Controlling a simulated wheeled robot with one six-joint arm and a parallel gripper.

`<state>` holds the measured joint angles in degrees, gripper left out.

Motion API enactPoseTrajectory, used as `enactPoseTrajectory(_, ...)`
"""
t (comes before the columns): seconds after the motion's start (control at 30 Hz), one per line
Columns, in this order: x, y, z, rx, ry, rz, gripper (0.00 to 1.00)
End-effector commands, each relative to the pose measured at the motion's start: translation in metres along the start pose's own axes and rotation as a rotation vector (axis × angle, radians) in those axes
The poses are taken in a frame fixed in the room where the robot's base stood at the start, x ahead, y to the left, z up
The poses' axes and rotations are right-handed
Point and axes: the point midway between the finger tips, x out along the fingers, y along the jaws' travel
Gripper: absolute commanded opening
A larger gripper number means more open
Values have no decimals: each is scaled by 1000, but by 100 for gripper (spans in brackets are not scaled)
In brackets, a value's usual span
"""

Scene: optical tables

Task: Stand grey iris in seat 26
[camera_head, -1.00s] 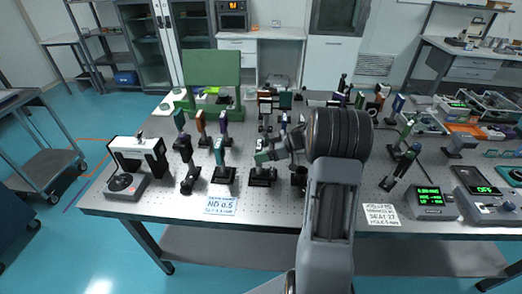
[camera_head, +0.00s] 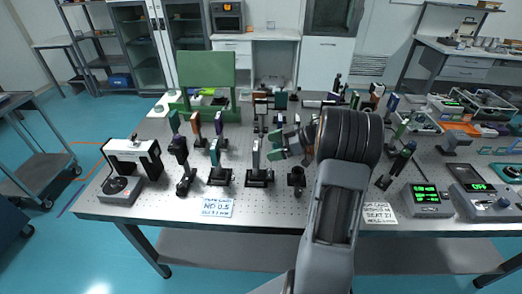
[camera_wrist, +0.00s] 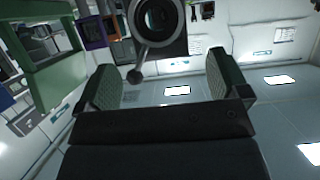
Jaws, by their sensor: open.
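A light grey upright piece (camera_head: 256,157), seemingly the grey iris, stands upright in a black base (camera_head: 259,178) near the front middle of the table. I cannot read a seat number on that base. My gripper (camera_head: 277,145) is just right of the piece, apart from it, with its greenish jaws open. In the wrist view the jaws (camera_wrist: 163,86) are spread with nothing between the pads. Beyond them, at the top, is a dark round opening in a grey-black mount (camera_wrist: 160,46) with a ball-ended lever (camera_wrist: 136,75), which looks like the iris.
A short black holder (camera_head: 296,180) stands right of the base. Several mounted optics stand to the left, including a green one (camera_head: 215,152). A green frame (camera_head: 208,70) is behind. Cards (camera_head: 219,207) and a green-lit display box (camera_head: 427,199) lie along the front edge.

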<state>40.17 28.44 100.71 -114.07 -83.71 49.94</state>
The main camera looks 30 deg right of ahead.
Motion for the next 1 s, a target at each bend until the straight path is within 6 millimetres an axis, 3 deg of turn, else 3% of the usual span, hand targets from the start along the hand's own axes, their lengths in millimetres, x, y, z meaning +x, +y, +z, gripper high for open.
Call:
enactPoseTrajectory(0.1,-22,0,1,0,-1,4,93)
enactPoseTrajectory(0.3,-48,0,0,-1,-1,2,93)
enactPoseTrajectory(0.47,-50,6,-10,-30,0,50,93)
enactPoseTrajectory(0.57,-38,22,-36,-101,1,188,93)
enactPoseTrajectory(0.77,-16,53,-118,-209,-24,694,93)
enactPoseTrajectory(0.9,-22,39,-144,-100,-109,1014,93)
enactPoseTrajectory(1.0,-25,6,-136,65,-212,1149,93)
